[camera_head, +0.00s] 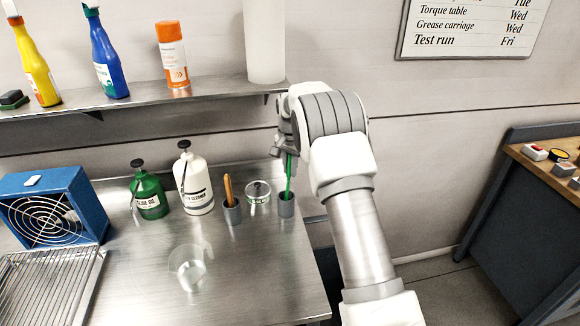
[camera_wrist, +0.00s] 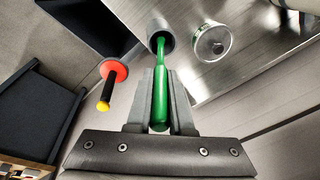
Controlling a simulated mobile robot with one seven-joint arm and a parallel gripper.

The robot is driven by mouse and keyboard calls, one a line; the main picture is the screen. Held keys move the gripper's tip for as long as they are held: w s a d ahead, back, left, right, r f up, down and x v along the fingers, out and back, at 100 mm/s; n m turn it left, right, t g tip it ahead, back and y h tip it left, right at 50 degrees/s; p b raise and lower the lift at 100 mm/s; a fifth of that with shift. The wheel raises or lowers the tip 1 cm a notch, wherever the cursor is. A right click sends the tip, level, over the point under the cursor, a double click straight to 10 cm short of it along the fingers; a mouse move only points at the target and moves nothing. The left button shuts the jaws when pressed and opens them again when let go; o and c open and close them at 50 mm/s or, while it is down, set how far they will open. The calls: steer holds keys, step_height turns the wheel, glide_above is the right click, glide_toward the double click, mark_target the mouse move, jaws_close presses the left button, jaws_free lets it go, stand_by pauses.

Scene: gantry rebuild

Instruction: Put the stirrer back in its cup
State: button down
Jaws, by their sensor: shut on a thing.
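The green stirrer (camera_head: 289,176) is held upright in my gripper (camera_head: 289,153), above the right end of the steel counter. Its lower end reaches into the mouth of a small grey cup (camera_head: 286,209). In the wrist view the jaws are shut on the stirrer (camera_wrist: 163,80), and its far end lies inside the rim of the cup (camera_wrist: 152,27). How deep it sits, and whether it touches the bottom, is hidden by the cup wall.
A second grey cup (camera_head: 232,214) with a wooden-handled tool and a round clear lidded dish (camera_head: 258,191) stand close left. A clear beaker (camera_head: 187,267), white bottle (camera_head: 197,183) and green bottle (camera_head: 150,194) are further left. A shelf (camera_head: 140,99) runs above.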

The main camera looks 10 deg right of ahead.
steer(key=shift+f, duration=0.1)
steer(key=c, duration=0.7)
jaws_free()
steer(key=s+r, duration=0.1)
steer(key=r, duration=0.4)
steer(key=s+r, duration=0.1)
steer(key=r, duration=0.5)
steer(key=s+r+b, duration=0.1)
steer(key=r, duration=0.5)
steer(key=shift+s+a, duration=0.15)
steer(key=shift+a, duration=0.1)
steer(key=shift+r, duration=0.1)
